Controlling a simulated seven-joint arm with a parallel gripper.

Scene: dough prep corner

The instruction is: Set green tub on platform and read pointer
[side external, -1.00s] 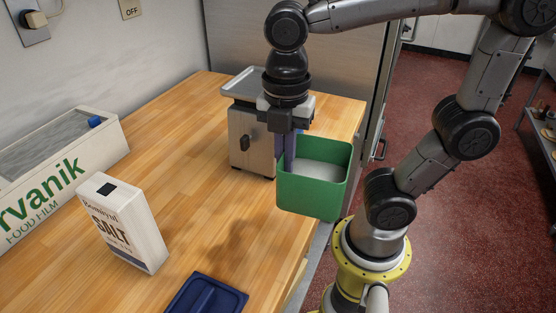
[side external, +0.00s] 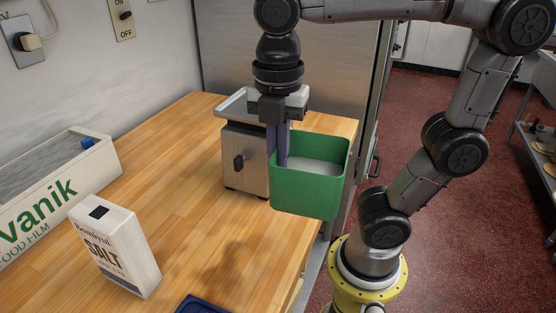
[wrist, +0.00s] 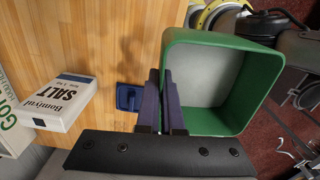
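The green tub (side external: 305,190) is held in the air, roughly upright, beside the scale at the counter's right edge. A pale grey-white surface shows inside it. My gripper (side external: 280,160) points down with its fingers on the tub's left wall. In the wrist view the two fingers (wrist: 166,105) straddle that wall of the tub (wrist: 255,95). The scale (side external: 245,165) is a steel box with a dark knob on its visible side. Its platform (side external: 232,106) is a flat metal tray on top, partly behind my gripper. No pointer or dial can be seen.
A salt carton (side external: 115,245) and a food film box (side external: 50,190) stand on the left of the wooden counter (side external: 185,185). A navy-blue item (side external: 203,304) lies at the front. The middle of the counter is clear. A steel cabinet stands behind the scale.

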